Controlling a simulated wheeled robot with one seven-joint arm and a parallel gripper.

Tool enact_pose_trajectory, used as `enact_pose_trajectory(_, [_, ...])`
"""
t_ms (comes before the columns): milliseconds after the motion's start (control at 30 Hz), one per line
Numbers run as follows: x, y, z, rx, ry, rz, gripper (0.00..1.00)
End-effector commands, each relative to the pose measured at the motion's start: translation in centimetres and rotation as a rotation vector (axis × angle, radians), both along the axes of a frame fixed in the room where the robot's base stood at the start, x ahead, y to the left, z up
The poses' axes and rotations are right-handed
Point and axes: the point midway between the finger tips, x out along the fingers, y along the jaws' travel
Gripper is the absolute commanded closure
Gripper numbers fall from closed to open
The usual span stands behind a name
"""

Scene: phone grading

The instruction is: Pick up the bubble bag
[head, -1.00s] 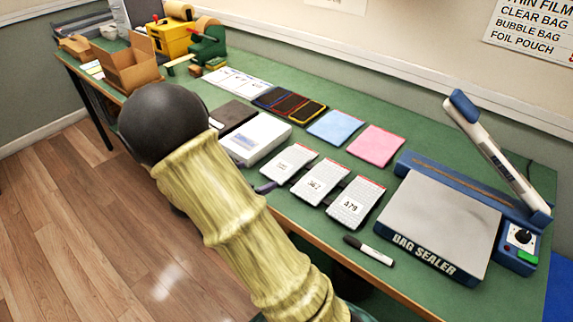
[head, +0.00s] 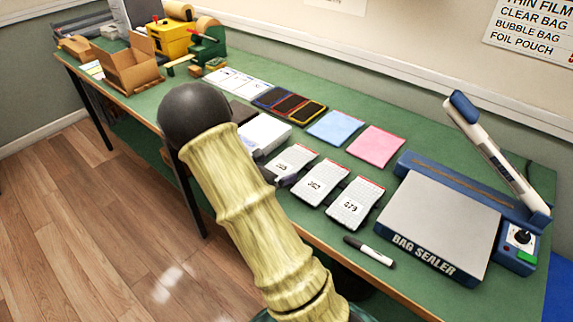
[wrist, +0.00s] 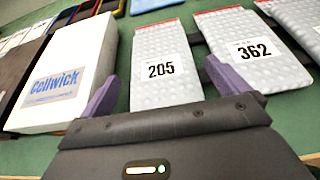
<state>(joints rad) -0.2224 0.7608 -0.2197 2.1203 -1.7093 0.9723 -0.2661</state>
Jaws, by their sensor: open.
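Three grey bubble-textured bags with red top edges lie in a row on the green bench. The left one, labelled 205 (wrist: 163,95), also shows in the head view (head: 291,160); the middle one is labelled 362 (wrist: 230,27), and the right one (head: 354,203) has a label too small to read surely. My gripper (wrist: 165,88) is open and empty. In the wrist view its purple fingers stand either side of the 205 bag, the right one overlapping the lower left corner of the 362 bag. I cannot tell whether they touch the bags. My arm hides part of the bench in the head view.
Blue (head: 336,127) and pink (head: 375,145) pouches lie behind. A marker (head: 369,251) and a bag sealer (head: 440,220) are to the right.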

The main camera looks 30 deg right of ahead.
Motion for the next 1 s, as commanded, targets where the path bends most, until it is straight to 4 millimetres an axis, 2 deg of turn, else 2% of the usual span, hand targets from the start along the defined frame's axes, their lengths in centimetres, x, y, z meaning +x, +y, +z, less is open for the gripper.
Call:
enact_pose_trajectory(200, [1.0, -3.1, -0.7, -0.001, 0.001, -0.005, 0.00])
enact_pose_trajectory(300, [1.3, -3.9, -1.1, 0.001, 0.001, -0.002, 0.00])
enact_pose_trajectory(867, [1.4, -4.0, -1.2, 0.001, 0.001, -0.001, 0.00])
enact_pose_trajectory(1000, [1.4, -4.0, -1.2, 0.001, 0.001, -0.001, 0.26])
